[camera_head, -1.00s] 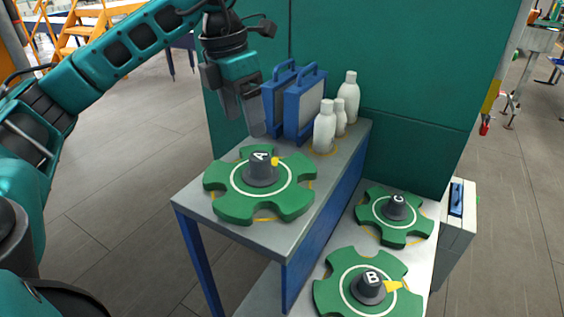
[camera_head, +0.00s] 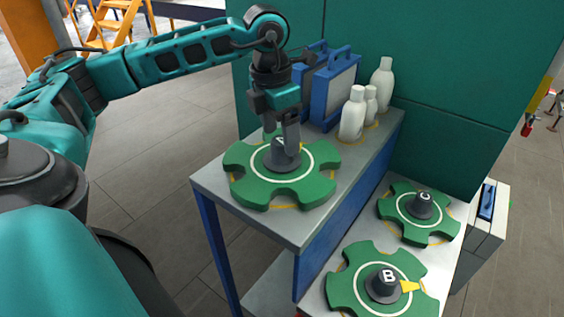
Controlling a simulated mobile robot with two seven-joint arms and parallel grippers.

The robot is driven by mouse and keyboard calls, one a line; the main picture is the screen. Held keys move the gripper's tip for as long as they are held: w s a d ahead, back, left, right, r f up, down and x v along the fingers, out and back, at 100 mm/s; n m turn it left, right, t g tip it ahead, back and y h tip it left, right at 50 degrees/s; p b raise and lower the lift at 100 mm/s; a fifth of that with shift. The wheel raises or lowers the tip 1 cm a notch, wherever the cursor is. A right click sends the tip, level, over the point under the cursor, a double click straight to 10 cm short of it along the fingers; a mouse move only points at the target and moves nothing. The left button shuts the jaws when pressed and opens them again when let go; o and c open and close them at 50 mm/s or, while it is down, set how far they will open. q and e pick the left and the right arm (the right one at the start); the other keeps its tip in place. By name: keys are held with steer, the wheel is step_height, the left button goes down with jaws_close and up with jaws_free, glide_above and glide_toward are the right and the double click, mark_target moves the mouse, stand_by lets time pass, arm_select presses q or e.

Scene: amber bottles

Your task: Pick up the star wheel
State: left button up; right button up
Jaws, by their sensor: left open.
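A green star wheel marked A (camera_head: 308,188) lies flat on the upper grey shelf, with a dark hub at its middle. My left gripper (camera_head: 284,150) points down at that hub, with its fingers open and partly hiding the hub and its letter. I cannot tell whether the fingers touch the hub. Two more green star wheels, marked C (camera_head: 402,205) and B (camera_head: 347,284), lie on the lower surface to the right. My right gripper is not in view.
Several white bottles (camera_head: 352,118) and blue-framed panels with handles (camera_head: 334,88) stand at the back of the upper shelf (camera_head: 214,182), close to my left gripper. A green wall (camera_head: 440,80) rises behind. A pale box (camera_head: 487,225) stands at the right.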

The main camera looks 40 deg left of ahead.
mark_target(281, 141)
arm_select(q)
steer(key=shift+w+f, duration=0.15)
steer(key=shift+f, duration=0.6)
steer(key=shift+w+f, duration=0.1)
steer(key=shift+f, duration=0.6)
steer(key=shift+c, duration=0.4)
steer(key=c, duration=1.2)
steer(key=shift+r, duration=0.15)
steer(key=shift+c, duration=0.3)
steer(key=shift+r, duration=0.25)
jaws_close()
step_height(281, 141, up, 19)
steer(key=p, duration=0.1)
steer(key=shift+r, duration=0.15)
